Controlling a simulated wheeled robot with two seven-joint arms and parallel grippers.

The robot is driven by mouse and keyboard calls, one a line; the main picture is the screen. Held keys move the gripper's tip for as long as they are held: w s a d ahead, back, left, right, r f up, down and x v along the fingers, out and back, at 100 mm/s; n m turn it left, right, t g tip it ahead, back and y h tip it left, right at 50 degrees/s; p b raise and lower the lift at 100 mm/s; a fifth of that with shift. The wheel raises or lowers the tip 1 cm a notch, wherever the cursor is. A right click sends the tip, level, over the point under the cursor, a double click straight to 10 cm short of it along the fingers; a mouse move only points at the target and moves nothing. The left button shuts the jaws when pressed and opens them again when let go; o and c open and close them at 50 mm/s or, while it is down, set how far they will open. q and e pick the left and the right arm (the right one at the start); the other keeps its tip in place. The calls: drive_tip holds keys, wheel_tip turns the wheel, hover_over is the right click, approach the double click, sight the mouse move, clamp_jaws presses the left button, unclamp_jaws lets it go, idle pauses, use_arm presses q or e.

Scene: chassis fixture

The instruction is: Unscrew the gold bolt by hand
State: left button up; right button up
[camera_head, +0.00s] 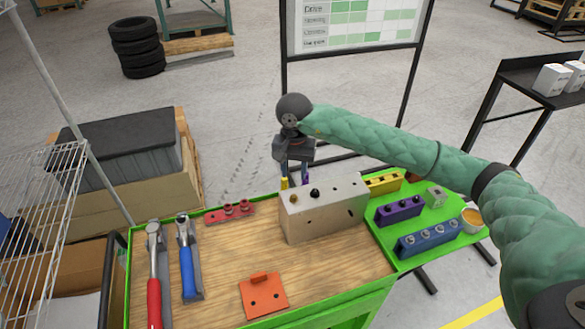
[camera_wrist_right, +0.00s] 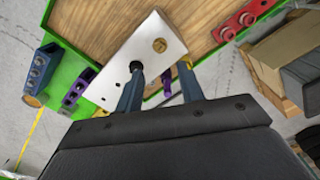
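The gold bolt (camera_head: 293,198) sits on top of a light metal block (camera_head: 330,217) near the block's left end. It also shows as a round gold head in the wrist view (camera_wrist_right: 160,45). A black bolt (camera_head: 315,193) stands beside it on the same block. My right gripper (camera_head: 295,176) is above and behind the block, pointing down. In the wrist view its two fingers (camera_wrist_right: 160,75) are apart with nothing held between them, and the gold bolt lies beyond the fingertips. My left gripper is not in view.
A red holder (camera_head: 230,212), hammer (camera_head: 154,260), blue-handled tool (camera_head: 186,255) and orange plate (camera_head: 263,294) lie on the wooden bench. Yellow (camera_head: 383,183), purple (camera_head: 398,210) and blue (camera_head: 429,238) holders stand on the green tray at right.

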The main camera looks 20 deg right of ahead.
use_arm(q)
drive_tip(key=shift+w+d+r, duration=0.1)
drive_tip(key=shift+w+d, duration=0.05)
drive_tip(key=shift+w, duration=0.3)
use_arm(e)
drive_tip(key=shift+f, duration=2.95)
use_arm(q)
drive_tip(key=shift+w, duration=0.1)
drive_tip(key=shift+b, duration=0.3)
use_arm(e)
drive_tip(key=shift+b, duration=0.45)
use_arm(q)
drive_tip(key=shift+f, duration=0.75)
use_arm(e)
drive_tip(key=shift+s+d, duration=0.1)
drive_tip(key=shift+s, duration=0.05)
